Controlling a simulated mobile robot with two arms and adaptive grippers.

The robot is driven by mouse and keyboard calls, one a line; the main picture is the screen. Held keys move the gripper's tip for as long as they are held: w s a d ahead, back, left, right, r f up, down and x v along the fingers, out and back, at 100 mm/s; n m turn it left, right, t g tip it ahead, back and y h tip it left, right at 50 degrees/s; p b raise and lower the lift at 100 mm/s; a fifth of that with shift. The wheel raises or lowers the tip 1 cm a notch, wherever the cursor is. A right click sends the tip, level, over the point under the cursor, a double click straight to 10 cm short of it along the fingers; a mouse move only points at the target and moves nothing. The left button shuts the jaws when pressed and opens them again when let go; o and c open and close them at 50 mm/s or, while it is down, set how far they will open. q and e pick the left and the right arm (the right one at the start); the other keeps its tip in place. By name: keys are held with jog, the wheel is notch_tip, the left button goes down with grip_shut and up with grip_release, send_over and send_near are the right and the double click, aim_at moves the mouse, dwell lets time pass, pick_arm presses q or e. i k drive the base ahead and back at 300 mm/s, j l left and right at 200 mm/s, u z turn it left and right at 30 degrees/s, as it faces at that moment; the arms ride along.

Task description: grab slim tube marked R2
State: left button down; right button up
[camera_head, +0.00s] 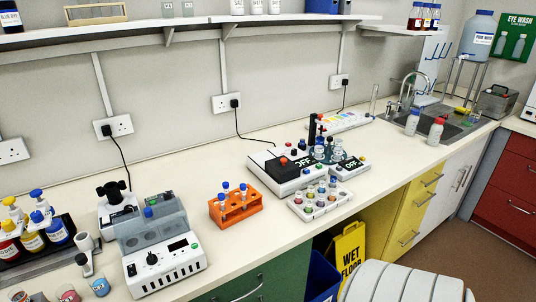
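An orange rack (237,213) stands on the bench left of centre. It holds a few slim tubes with blue caps, among them one tube at its right (243,192) and one toward its left (226,190). Their markings are too small to read, so I cannot tell which is R2. Another blue cap (148,212) shows in the grey-topped device (165,262) left of the rack. Neither of my grippers is in view.
Right of the rack stand a white tray of small vials (320,205) and a white instrument (283,172). Dispenser bottles (55,232) stand at far left. The sink (445,125) is at far right. Bare bench lies behind the rack.

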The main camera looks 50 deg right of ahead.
aim_at(220, 195)
jog(key=k+l+z, duration=0.1)
jog(key=z, duration=1.1)
jog(key=l+z, duration=0.3)
jog(key=l, duration=0.25)
jog(key=k+l+z, duration=0.1)
jog(key=l+z, duration=0.15)
jog(key=l, duration=0.3)
